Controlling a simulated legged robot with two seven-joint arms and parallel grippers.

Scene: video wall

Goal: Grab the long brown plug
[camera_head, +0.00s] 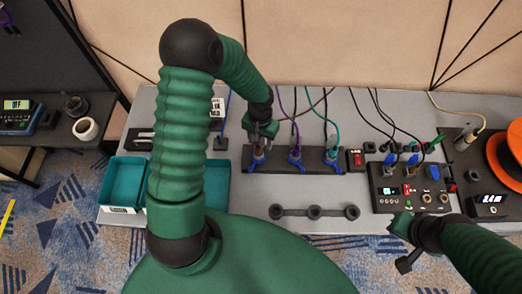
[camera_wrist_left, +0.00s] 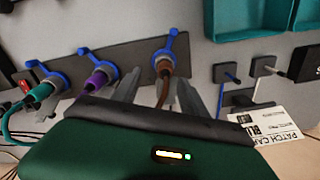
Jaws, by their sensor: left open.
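The brown plug (camera_head: 258,156) sits in the left socket of a black strip (camera_head: 278,163) on the grey table, with a blue clip at its base. In the left wrist view the brown plug (camera_wrist_left: 163,67) stands upright in its blue-collared socket, its brown cable running back toward my gripper. My left gripper (camera_head: 262,133) is open over the plug. In the wrist view its fingers lie on either side of the plug and cable, and I see no contact. My right gripper (camera_head: 402,242) is open and empty at the table's front right edge.
A purple plug (camera_head: 295,155) and a teal plug (camera_head: 333,154) stand in the same strip, with cables rising behind. Teal bins (camera_head: 127,172) lie left. A control box (camera_head: 405,187) with plugs stands right.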

